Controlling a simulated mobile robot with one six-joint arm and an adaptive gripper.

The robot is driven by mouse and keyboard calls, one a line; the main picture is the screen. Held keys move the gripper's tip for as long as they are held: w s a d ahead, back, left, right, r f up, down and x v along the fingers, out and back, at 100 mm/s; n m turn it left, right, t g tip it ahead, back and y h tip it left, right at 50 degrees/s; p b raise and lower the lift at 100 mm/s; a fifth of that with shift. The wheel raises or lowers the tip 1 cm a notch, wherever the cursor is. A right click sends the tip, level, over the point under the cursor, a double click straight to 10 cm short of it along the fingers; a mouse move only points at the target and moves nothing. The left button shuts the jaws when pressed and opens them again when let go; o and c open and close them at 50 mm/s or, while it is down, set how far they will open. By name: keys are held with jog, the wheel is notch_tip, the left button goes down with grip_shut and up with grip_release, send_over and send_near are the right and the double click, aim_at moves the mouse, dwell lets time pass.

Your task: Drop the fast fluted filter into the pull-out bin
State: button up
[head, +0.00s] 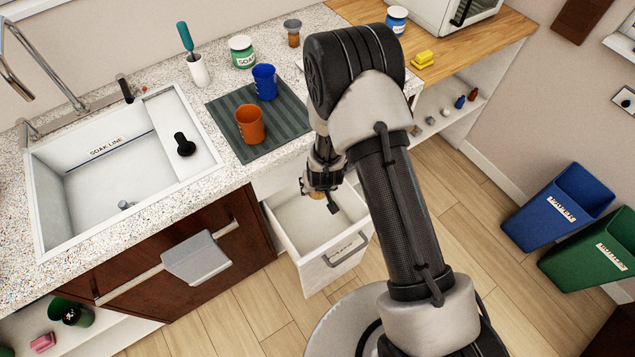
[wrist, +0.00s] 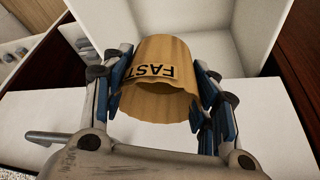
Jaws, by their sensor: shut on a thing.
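The fluted filter is a tan paper cup marked "FAST"; it fills the middle of the wrist view (wrist: 165,72) and is a small tan patch in the head view (head: 316,195). My gripper (head: 324,192) is shut on it, with blue-padded fingers on both sides of it in the wrist view. The pull-out bin (head: 325,277) is a white drawer, pulled out under the counter with its top open. My gripper and the filter appear over its back part in the head view. White walls (wrist: 245,30) lie behind the filter in the wrist view.
A dark green mat (head: 240,153) holds an orange cup (head: 250,123) and a blue cup (head: 264,82). A sink (head: 100,185) is at left. A blue bin (head: 560,207) and a green bin (head: 595,250) stand at right. Open wooden floor lies between.

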jog(key=shift+f, duration=0.15)
jog(key=o, duration=0.8)
jog(key=v, duration=1.2)
